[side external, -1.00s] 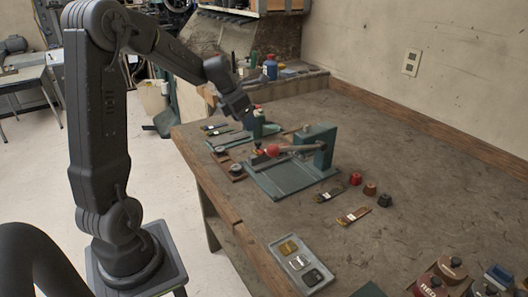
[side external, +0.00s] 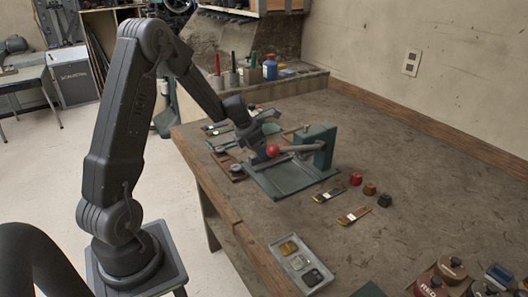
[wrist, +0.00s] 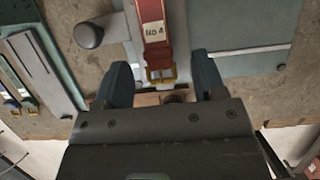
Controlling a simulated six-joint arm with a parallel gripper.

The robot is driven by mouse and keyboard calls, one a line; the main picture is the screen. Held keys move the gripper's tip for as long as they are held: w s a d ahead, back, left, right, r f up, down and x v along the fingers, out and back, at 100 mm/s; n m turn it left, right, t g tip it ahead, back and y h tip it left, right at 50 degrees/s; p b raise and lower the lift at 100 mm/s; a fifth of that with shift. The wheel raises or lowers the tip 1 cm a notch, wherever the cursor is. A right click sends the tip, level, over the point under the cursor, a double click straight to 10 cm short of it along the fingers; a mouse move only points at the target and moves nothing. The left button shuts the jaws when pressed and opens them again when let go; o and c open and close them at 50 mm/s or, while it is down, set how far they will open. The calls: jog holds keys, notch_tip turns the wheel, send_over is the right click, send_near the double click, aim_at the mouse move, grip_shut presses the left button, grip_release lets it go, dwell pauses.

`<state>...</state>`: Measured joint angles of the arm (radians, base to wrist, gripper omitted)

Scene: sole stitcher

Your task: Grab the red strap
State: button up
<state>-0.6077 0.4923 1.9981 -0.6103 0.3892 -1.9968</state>
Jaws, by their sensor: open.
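The red strap (wrist: 154,42) shows in the wrist view, with a white "NO 4" label and a yellow metal end piece. It runs down from the top edge toward my gripper (wrist: 162,74). My gripper is open, with one dark blue finger on each side of the strap's yellow end. I cannot tell how far above it the fingers are.
The green stitcher (side external: 320,148) stands right of my gripper, its lever reaching toward it. Two short straps (side external: 328,194) (side external: 353,215) and several small pots (side external: 370,188) lie to the right. A grey tray (side external: 288,262) is at the front. A round dark knob (wrist: 88,35) is left of the strap.

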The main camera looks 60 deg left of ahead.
jog(key=c, duration=1.1)
jog(key=shift+r, duration=0.15)
